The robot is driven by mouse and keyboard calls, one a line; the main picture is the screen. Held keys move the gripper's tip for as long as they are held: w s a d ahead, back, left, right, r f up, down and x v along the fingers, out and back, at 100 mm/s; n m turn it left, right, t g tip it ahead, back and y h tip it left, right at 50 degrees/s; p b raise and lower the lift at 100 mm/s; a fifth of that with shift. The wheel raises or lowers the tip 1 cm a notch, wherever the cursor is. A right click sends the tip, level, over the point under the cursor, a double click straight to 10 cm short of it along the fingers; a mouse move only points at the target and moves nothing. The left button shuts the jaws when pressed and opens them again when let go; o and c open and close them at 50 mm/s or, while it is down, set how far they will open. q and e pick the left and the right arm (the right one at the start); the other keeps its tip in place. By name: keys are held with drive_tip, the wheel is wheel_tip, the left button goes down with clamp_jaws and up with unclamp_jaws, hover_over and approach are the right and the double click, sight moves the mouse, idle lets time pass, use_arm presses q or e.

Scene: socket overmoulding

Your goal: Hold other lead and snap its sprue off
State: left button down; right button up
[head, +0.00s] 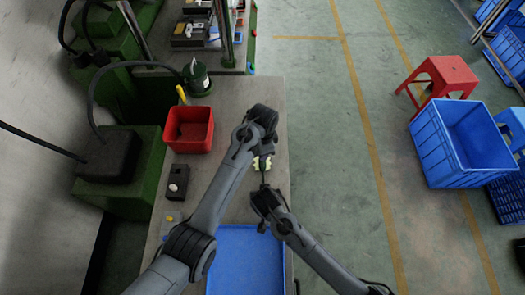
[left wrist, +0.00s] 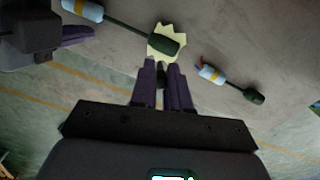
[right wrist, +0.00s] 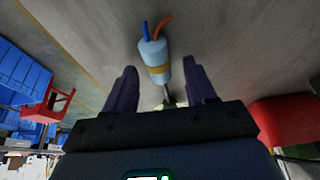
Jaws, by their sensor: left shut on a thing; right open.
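One lead has a dark green moulded end (left wrist: 160,42), a thin dark cable and a pale blue connector (left wrist: 82,10) with a yellow band. In the right wrist view, a connector (right wrist: 155,60) with blue and orange wires lies between my right gripper's (right wrist: 158,82) spread fingers, with no clear contact. A second lead (left wrist: 212,75) lies to the right in the left wrist view. A pale yellow jagged piece (left wrist: 168,27) is behind the first lead's moulded end. My left gripper (left wrist: 161,65) is shut on a small dark piece beside that end; its fingers partly hide it.
A red bin (head: 188,130) and a dark block (head: 177,183) are on the bench's left. A blue tray (head: 247,262) lies at the front. Green machinery stands left and behind. A red stool (head: 440,75) and blue crates (head: 462,145) are on the floor at right.

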drive_tip(key=v, duration=1.1)
drive_tip(key=shift+s+r, duration=0.15)
drive_tip(key=shift+r, duration=0.25)
drive_tip(key=shift+f, duration=0.1)
